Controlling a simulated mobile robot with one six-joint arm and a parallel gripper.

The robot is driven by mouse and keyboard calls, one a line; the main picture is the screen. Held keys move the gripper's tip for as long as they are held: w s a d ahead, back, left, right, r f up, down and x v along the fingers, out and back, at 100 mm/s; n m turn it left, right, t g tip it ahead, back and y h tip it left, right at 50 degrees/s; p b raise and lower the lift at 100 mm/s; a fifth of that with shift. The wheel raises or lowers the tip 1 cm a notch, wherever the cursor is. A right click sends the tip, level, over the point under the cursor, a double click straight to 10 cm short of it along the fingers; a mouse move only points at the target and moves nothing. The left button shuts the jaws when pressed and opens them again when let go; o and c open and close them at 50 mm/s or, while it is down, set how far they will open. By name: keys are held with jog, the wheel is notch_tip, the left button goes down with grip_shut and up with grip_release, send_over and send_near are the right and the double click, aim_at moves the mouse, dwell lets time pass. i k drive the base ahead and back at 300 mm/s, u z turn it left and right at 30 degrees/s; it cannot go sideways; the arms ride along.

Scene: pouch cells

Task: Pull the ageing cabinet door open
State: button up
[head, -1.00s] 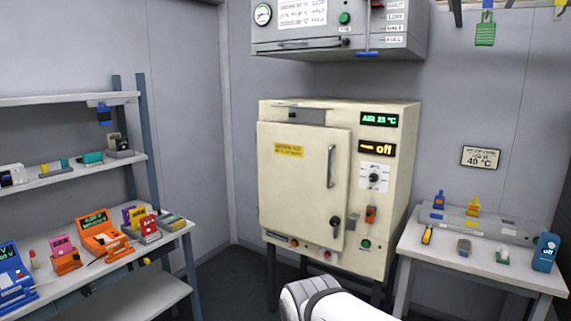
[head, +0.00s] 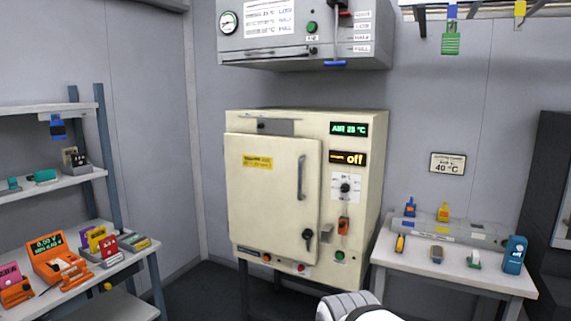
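The ageing cabinet (head: 344,275) is a cream box on dark legs against the back wall. Its door (head: 262,205) looks shut and bears a yellow label. A vertical bar handle (head: 301,177) is on the door's right side, and a black knob or latch (head: 308,236) sits below it. Part of my white arm shows at the bottom edge, below and in front of the cabinet. My gripper's fingers are not visible.
A grey panel box (head: 300,50) hangs above the cabinet. At right, a white table (head: 455,280) holds small tools and a blue meter (head: 514,254). At left, shelves (head: 75,185) carry coloured devices. A dark cabinet (head: 551,215) stands at the far right. Floor shows left of the ageing cabinet.

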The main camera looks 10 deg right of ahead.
aim_at(273, 183)
jog(key=z, duration=0.5)
jog(key=i, duration=2.05)
jog(key=u, duration=0.85)
jog(key=k, duration=0.9)
jog(key=u, duration=0.15)
jog(key=i, duration=0.95)
jog(key=z, duration=0.05)
